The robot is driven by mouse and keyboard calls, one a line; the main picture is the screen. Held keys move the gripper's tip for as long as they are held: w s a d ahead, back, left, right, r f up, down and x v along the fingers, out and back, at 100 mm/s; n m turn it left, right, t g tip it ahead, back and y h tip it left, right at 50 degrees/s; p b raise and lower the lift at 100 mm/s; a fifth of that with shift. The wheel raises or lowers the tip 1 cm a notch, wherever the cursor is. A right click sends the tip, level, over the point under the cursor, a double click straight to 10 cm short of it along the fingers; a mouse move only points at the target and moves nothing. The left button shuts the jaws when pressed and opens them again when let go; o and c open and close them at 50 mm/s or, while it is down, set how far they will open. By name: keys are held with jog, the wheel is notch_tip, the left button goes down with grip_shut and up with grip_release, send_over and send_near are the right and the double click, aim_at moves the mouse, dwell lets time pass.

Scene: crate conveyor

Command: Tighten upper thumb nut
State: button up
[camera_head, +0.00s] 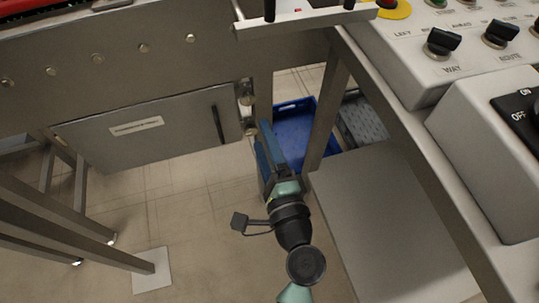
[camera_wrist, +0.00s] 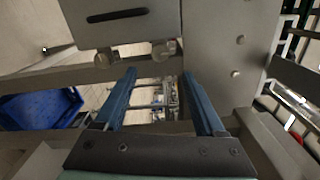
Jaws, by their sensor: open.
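The upper thumb nut (camera_head: 246,91) is a small metal knob on the right end of the grey hatch (camera_head: 165,125), just under the conveyor frame. A lower thumb nut (camera_head: 249,126) sits below it. In the wrist view the upper thumb nut (camera_wrist: 164,50) lies just beyond and between the fingertips, and the lower nut (camera_wrist: 106,59) is to the left. My gripper (camera_head: 263,137) is open, its blue fingers pointing up toward the nuts, near the lower one in the head view. In the wrist view my gripper (camera_wrist: 159,75) has nothing between its fingers.
A control console (camera_head: 450,80) with knobs stands at the right. The conveyor frame (camera_head: 120,55) with bolts runs above the hatch. The floor below the hatch is open.

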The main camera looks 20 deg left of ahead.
jog(key=shift+v, duration=2)
